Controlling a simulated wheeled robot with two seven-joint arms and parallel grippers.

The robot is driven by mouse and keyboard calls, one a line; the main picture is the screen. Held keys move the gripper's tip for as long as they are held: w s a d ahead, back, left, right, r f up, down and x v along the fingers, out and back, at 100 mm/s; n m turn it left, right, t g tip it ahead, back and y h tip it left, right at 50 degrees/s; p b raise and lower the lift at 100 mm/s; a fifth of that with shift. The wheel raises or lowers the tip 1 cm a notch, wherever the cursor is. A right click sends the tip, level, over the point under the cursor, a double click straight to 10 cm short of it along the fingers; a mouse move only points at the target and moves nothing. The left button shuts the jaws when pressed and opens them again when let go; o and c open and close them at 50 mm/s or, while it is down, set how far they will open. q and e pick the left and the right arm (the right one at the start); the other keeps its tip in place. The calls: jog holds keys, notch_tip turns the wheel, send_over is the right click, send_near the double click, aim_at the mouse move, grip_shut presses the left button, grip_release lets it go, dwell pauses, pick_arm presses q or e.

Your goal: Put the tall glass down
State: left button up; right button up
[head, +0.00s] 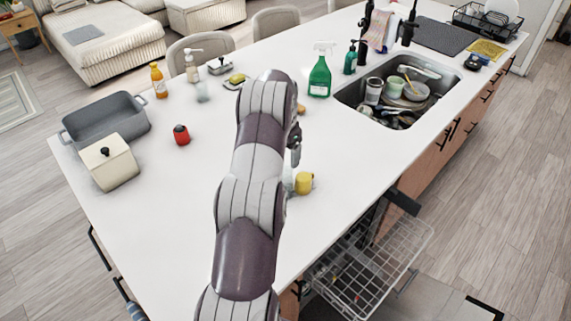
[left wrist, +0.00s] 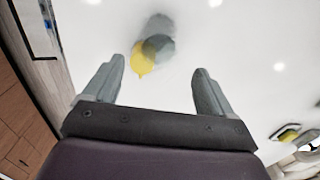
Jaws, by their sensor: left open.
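A clear glass (left wrist: 160,46) stands on the white counter in the left wrist view, seen from above between and ahead of my fingertips. A yellow object (left wrist: 141,63) is beside it and partly shows through it. In the head view the yellow object (head: 304,183) sits just right of my arm, and the glass (head: 289,181) is mostly hidden behind the arm. My left gripper (left wrist: 160,68) is open and empty, apart from the glass; in the head view it (head: 295,150) is mostly hidden by my arm. My right gripper is not in view.
A sink (head: 375,112) with dishes is at the right, with a green spray bottle (head: 320,77) beside it. A grey pan (head: 105,118), a cream pot (head: 109,162) and a red shaker (head: 181,135) stand left. An open dishwasher rack (head: 370,262) juts out below. The front-left counter is clear.

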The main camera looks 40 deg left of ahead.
pick_arm(q)
jog(key=s+d+r, duration=0.1)
jog(key=d+r, duration=0.2)
jog(key=d, duration=0.5)
jog(key=s+d+r, duration=0.2)
jog(key=d+r, duration=0.2)
jog(key=d, duration=0.4)
jog(key=s+d+r+t, duration=0.1)
jog(key=s+d+r, duration=0.1)
jog(key=s+d, duration=1.25)
jog(key=s, duration=0.4)
notch_tip(320, 180, down, 7)
jog(key=w+b, duration=0.1)
jog(key=b, duration=0.6)
jog(key=shift+w+a+n, duration=0.2)
jog(key=shift+a+n, duration=0.05)
jog(key=shift+n, duration=0.15)
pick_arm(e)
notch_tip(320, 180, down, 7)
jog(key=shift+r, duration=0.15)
pick_arm(q)
jog(key=shift+s+d, duration=0.1)
